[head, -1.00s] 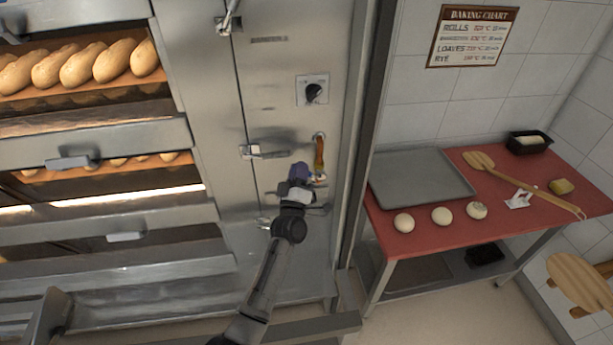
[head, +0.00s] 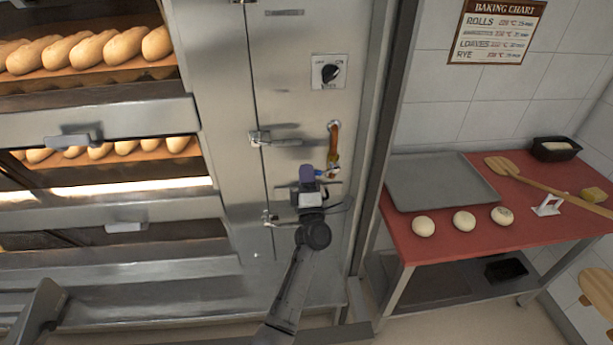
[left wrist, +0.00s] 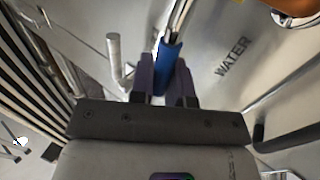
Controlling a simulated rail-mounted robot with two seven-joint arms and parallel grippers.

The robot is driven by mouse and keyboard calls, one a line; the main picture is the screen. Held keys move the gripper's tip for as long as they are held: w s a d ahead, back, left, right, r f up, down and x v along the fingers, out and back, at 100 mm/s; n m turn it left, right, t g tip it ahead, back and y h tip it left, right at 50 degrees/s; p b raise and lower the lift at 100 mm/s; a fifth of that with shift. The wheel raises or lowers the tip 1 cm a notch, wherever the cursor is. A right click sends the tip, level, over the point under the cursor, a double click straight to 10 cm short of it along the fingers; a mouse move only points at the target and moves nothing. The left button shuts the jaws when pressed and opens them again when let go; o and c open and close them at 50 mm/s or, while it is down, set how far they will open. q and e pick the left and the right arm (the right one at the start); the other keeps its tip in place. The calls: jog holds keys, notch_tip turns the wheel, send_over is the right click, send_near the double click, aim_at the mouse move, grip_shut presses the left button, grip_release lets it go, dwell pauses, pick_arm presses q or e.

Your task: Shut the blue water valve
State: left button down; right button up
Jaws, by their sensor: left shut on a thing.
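The blue water valve handle (left wrist: 168,60) shows in the left wrist view as a narrow blue lever between my left gripper's (left wrist: 164,82) dark fingers, which are shut on it. The word WATER (left wrist: 233,57) is marked on the steel panel beside it. In the head view my left gripper (head: 307,176) is at the steel panel, just below and left of a copper pipe (head: 333,147). A small bit of blue shows beside the fingers there; most of the valve is hidden by the gripper. My right gripper is not in view.
A black rotary knob (head: 330,73) and a door latch (head: 262,138) are on the panel around my arm. Ovens with loaves (head: 90,48) stand at left. A red table (head: 440,238) with a tray (head: 440,183) and dough balls (head: 464,221) stands at right.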

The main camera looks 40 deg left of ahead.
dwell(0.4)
pick_arm(q)
jog(key=c, duration=1.3)
grip_release()
jog(key=shift+c, duration=0.2)
jog(key=shift+o, duration=1.2)
jog(key=v, duration=1.2)
